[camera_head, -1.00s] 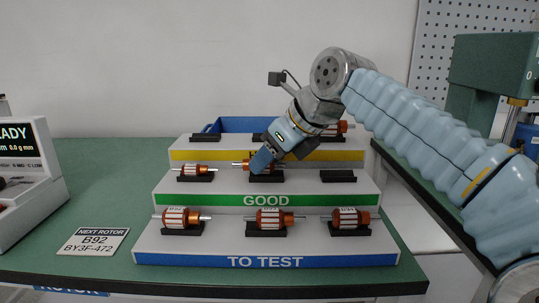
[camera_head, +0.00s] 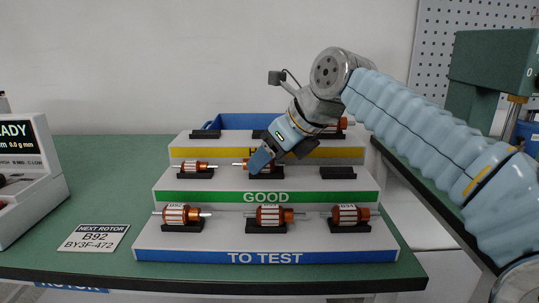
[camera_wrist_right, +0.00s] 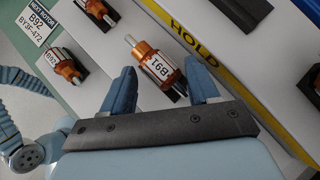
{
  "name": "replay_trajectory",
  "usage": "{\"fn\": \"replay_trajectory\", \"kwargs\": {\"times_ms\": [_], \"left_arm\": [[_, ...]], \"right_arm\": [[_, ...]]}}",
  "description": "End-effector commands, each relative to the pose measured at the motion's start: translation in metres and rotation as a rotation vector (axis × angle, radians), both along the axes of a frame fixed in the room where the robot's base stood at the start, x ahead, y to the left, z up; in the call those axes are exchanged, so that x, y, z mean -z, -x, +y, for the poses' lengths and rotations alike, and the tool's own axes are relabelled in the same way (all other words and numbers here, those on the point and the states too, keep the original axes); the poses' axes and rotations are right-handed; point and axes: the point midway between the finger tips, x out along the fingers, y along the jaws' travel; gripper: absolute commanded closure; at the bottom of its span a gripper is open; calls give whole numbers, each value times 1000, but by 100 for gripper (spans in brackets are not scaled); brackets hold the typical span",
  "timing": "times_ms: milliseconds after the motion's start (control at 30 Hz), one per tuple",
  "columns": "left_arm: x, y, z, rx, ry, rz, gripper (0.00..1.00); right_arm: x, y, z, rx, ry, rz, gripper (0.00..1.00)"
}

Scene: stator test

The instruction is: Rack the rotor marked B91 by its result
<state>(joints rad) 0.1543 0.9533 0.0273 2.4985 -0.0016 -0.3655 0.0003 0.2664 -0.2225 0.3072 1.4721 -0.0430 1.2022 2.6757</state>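The rotor marked B91 (camera_wrist_right: 158,68) has copper windings and a white label, readable in the right wrist view. It lies on the middle cradle of the GOOD tier. In the head view its left end (camera_head: 240,163) shows and the rest is mostly hidden by my right gripper (camera_head: 262,160). In the right wrist view the two blue fingers of my right gripper (camera_wrist_right: 162,82) are apart, one on each side of the rotor, with gaps showing. My left gripper is in neither view. The rack (camera_head: 150,240) has TO TEST, GOOD and yellow HOLD tiers.
Several rotors, such as one at front left (camera_head: 181,215), lie on TO TEST. Another rotor (camera_head: 189,166) is left on GOOD; its right cradle (camera_head: 338,172) is empty. A blue bin (camera_head: 235,122) stands behind. A NEXT ROTOR sign (camera_head: 93,238) reads B92. A tester (camera_head: 40,165) is left.

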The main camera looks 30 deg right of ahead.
Motion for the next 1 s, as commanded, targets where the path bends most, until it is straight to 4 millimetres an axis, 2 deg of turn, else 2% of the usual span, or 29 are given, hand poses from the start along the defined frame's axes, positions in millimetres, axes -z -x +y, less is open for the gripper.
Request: {"fn": "replay_trajectory", "kwargs": {"times_ms": [33,100,433,567,800,1000], "left_arm": [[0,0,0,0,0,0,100],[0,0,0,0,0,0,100],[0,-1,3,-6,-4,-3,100],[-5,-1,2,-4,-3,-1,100],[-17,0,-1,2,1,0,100],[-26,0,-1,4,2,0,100]], "right_arm": [[0,0,0,0,0,0,31],[0,0,0,0,0,0,23],[1,0,0,-1,0,2,23],[-16,12,-4,2,1,-3,23],[-62,49,-16,3,0,-2,23],[-92,75,-24,1,-1,-2,23]]}}
